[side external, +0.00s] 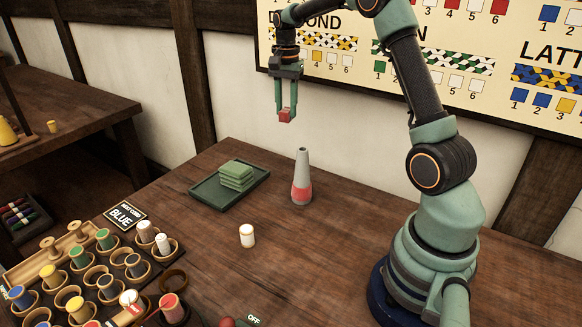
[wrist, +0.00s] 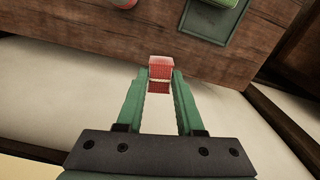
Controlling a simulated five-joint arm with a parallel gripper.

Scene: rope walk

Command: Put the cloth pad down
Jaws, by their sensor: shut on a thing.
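My gripper (side external: 286,109) is shut on a small red block-like pad (side external: 285,116), held high above the table near the wall. In the wrist view the red pad (wrist: 160,66) sits between the two green fingertips, with a paler top face. Whether it is cloth I cannot tell for sure. A dark green tray (side external: 202,200) lies flat on the table, below and left of my gripper in the side view, with a neat stack of green pads (side external: 237,174) on it. The tray's edge also shows at the top of the wrist view (wrist: 204,22).
A grey cone with a red lower band (side external: 302,178) stands right of the tray. A white spool (side external: 247,236) stands nearer the front. Bare table lies between.

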